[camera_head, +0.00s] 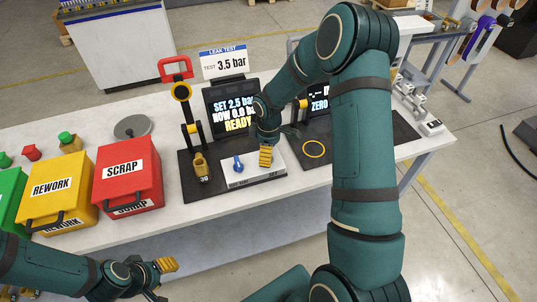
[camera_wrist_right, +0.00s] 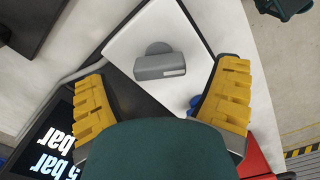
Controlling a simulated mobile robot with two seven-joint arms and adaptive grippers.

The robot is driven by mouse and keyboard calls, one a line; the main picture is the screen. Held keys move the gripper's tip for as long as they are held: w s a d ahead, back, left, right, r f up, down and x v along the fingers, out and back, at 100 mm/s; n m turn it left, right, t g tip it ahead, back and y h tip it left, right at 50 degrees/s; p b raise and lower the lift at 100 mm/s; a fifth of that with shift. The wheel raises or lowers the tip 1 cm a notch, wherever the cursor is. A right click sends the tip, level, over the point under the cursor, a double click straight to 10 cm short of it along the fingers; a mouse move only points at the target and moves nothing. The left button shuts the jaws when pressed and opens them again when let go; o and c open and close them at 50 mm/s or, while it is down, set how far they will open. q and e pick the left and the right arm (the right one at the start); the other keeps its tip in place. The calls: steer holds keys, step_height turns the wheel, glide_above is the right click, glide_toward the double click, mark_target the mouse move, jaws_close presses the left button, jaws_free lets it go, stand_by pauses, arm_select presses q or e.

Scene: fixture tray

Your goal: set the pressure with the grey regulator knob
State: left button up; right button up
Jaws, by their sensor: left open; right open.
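The grey regulator knob (camera_wrist_right: 160,64) sits on the white panel (camera_wrist_right: 130,45) in the right wrist view. My right gripper (camera_wrist_right: 166,78) is open, with one yellow finger to each side of the knob in that picture; I see no contact. In the head view my right gripper (camera_head: 265,156) hangs over the panel's right part and hides the grey knob. A blue knob (camera_head: 238,164) is on the panel to its left. The screen (camera_head: 232,108) reads SET 2.5 bar, NOW 0.0 bar, READY. The sign (camera_head: 224,63) reads TEST 3.5 bar. My left gripper (camera_head: 166,277) is open and empty, at the bottom left.
A brass part (camera_head: 201,167) stands in a fixture with a red-handled clamp (camera_head: 180,91), left of the panel. A second station with a screen reading ZERO (camera_head: 319,103) is to the right. Red SCRAP (camera_head: 128,175) and yellow REWORK (camera_head: 60,192) bins stand on the left.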

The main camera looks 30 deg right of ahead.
steer(key=shift+f, duration=1)
steer(key=c, duration=1.2)
